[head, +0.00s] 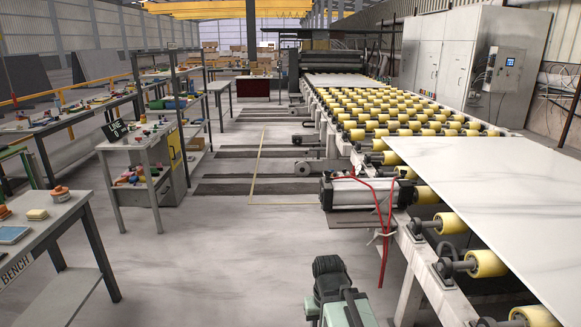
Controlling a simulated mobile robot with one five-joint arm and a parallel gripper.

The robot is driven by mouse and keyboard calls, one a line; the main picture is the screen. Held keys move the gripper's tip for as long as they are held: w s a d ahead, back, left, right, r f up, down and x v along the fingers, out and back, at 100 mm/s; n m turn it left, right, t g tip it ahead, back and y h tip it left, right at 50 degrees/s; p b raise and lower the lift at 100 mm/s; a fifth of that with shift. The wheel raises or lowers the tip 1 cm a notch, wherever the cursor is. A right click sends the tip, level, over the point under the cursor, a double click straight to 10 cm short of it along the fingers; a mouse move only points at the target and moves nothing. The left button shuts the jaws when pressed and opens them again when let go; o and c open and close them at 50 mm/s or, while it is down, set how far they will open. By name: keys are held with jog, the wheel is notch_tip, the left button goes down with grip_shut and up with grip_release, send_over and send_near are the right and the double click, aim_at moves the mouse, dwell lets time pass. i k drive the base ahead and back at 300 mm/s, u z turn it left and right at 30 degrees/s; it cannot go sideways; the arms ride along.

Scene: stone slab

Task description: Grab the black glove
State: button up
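I cannot make out a black glove in the head view. The items on the benches at the left are too small to tell apart, and a glove among them cannot be confirmed. My gripper (331,272) is at the bottom middle, at the dark end of my folded arm, above the open floor. Its fingertips cannot be made out, so I cannot tell whether it is open or shut. Nothing is visibly held.
A bench (72,213) with a sponge (37,214) stands at the near left. Behind it is a small table (150,139) with a lower shelf of coloured items. A roller conveyor (388,125) carrying a white slab (500,190) runs along the right. The middle floor is clear.

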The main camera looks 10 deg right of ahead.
aim_at(407, 190)
jog(key=i, duration=2.75)
jog(key=z, duration=0.6)
